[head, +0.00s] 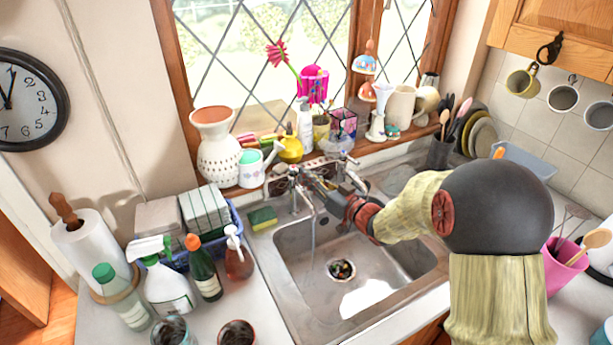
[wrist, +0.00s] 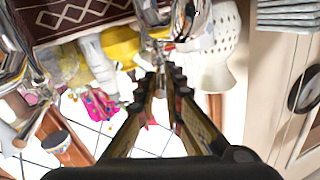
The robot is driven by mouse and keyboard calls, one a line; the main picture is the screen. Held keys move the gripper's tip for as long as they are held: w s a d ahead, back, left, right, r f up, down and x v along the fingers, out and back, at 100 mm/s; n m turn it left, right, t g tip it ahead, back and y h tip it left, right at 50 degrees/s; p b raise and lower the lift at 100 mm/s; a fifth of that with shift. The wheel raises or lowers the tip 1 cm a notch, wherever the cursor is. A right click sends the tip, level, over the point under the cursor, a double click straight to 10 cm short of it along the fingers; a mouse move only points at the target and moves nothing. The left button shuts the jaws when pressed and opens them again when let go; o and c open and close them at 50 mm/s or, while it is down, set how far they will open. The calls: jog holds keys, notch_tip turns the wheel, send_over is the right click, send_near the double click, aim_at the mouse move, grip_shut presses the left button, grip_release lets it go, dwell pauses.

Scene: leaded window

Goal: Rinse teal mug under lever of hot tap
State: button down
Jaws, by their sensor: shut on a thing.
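My gripper (head: 312,179) reaches in from the right over the sink to the chrome tap (head: 293,172). Its fingers (wrist: 168,68) are closed together on a chrome tap lever (wrist: 160,32), whose gripped end is mostly hidden between them. A thin stream of water (head: 312,238) falls from the spout into the steel sink (head: 330,310). I cannot pick out the teal mug for certain. A pale mint vessel (head: 250,168) stands on the windowsill, and a teal thing (head: 604,335) is cut off at the bottom right corner. No mug shows under the water.
A green and yellow sponge (head: 263,218) lies at the sink's left rim. Bottles, including a white spray bottle (head: 166,288), crowd the left counter. A white dotted vase (head: 217,150) and several small items line the sill behind the taps. The sink bowl is mostly clear around its drain (head: 341,270).

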dwell(0.3)
jog(key=c, duration=1.9)
grip_release()
jog(key=shift+d, duration=0.1)
jog(key=v, duration=1.2)
